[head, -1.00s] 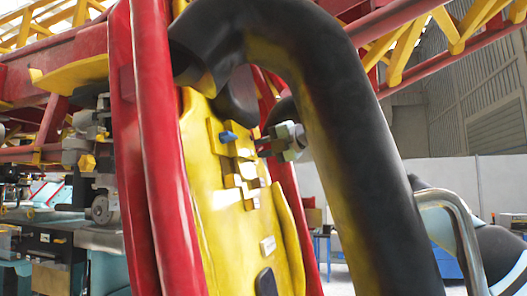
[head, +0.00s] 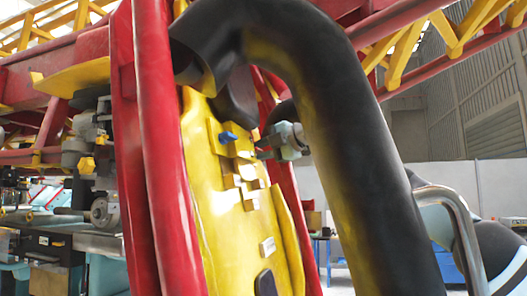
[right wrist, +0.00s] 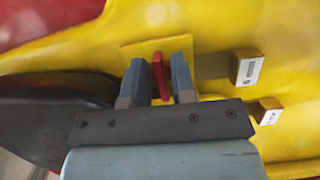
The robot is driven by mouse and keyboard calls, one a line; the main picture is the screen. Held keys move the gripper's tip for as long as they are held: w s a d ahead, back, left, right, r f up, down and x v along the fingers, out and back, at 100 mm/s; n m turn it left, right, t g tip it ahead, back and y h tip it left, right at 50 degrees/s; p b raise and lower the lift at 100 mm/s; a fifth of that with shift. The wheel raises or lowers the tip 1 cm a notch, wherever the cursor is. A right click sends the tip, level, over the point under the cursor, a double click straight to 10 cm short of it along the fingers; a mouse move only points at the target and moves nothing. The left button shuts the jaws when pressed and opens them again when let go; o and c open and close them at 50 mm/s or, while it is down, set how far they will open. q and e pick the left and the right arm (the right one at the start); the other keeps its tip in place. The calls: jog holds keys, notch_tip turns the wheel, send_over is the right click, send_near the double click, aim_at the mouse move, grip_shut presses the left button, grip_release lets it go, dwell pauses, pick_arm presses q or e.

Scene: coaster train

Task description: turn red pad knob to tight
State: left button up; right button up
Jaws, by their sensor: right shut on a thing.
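The red pad knob (right wrist: 158,72) stands on a square yellow plate (right wrist: 180,45) in the right wrist view. My right gripper (right wrist: 157,66) has a finger on each side of the knob and is shut on it. In the head view my right gripper (head: 264,147) reaches from behind the black and yellow tube to the yellow panel (head: 222,210). The red knob cannot be made out there. My left gripper is not in view.
A blue knob (head: 228,137) sits on the panel left of my right gripper. Labelled yellow blocks (right wrist: 247,71) stand right of the red knob. A thick black and yellow padded tube (head: 335,110) arches in front, and red tubes (head: 165,150) flank the panel on the left.

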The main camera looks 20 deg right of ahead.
jog(key=o, duration=0.6)
jog(key=shift+o, duration=0.2)
